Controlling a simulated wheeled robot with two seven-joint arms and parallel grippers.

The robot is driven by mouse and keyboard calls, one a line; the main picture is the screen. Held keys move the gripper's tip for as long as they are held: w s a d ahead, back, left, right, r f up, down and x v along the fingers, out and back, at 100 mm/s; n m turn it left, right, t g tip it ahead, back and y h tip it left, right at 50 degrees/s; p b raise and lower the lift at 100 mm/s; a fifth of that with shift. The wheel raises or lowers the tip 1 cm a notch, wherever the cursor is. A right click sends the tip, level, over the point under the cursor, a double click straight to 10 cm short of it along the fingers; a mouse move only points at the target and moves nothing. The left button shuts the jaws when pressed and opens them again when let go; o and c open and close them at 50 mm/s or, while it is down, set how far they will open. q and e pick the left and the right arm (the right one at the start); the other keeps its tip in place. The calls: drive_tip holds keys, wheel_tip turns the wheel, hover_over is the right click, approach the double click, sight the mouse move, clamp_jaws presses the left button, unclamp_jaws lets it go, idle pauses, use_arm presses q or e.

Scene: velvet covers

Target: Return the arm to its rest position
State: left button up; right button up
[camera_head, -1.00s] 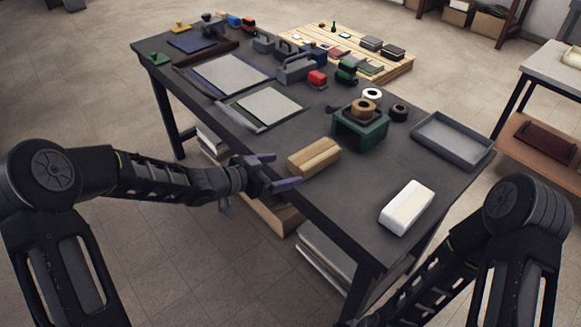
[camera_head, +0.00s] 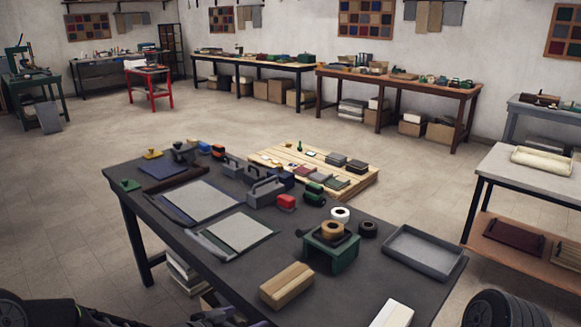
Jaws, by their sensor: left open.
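My left arm (camera_head: 70,313) lies along the bottom edge at the left. My left gripper (camera_head: 240,321) is mostly cut off by the bottom edge, beside the near edge of the dark worktable (camera_head: 205,248). It is open, and I see nothing held in it. Of my right arm, only a rounded dark joint (camera_head: 505,309) shows at the bottom right. My right gripper is out of the picture.
A wooden block (camera_head: 287,286) sits near the table's front edge, closest to my left gripper. A white block (camera_head: 393,314), green stand (camera_head: 330,250) and grey tray (camera_head: 423,252) lie further right. Workbenches line the far wall, with open floor between.

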use_arm(q)
drive_tip(key=s+d+f+n+g+y, duration=0.25)
drive_tip(key=s+f+n+g, duration=0.2)
drive_tip(key=s+f, duration=1.05)
drive_tip(key=s+d+f+n+g, duration=0.1)
drive_tip(key=s+f+g, duration=0.1)
drive_tip(key=s, duration=0.6)
drive_tip(key=s+d+f+n+g, duration=0.1)
drive_tip(key=s+f+n+g, duration=0.1)
drive_tip(key=s+f, duration=0.3)
drive_tip(key=s+g, duration=0.1)
drive_tip(key=s, duration=0.3)
drive_tip(key=shift+s+d+y, duration=0.2)
drive_tip(key=shift+d+y, duration=0.15)
drive_tip(key=shift+d, duration=0.05)
